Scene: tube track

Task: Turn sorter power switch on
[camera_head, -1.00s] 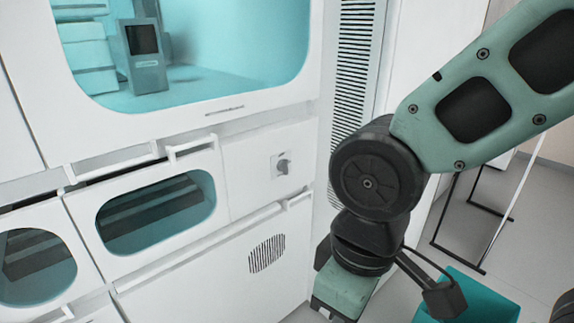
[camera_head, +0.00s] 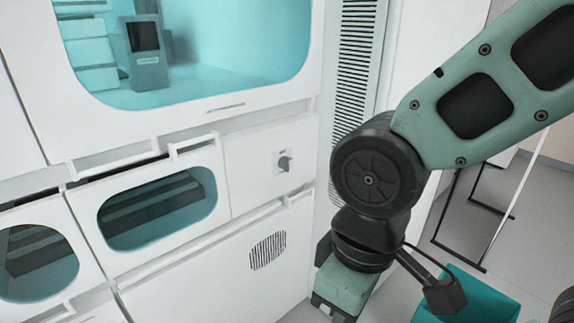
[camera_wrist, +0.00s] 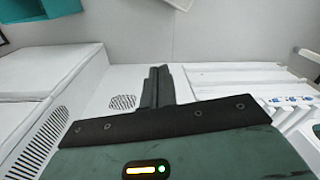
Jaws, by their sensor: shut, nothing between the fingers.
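The sorter's power switch (camera_head: 284,162) is a small grey rotary knob on a light square plate, set in the white front panel of the machine. It is in the head view, left of my arm, and nothing covers it. I cannot make out the switch in the wrist view. My gripper (camera_wrist: 157,78) shows in the wrist view with its dark fingers together and empty.
Handles, including one white bar handle (camera_head: 192,146), stick out from the machine front near the switch. A windowed drawer (camera_head: 158,208) is left of it and a vent grille (camera_head: 268,250) below. A teal bin (camera_head: 478,297) stands on the floor at the lower right.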

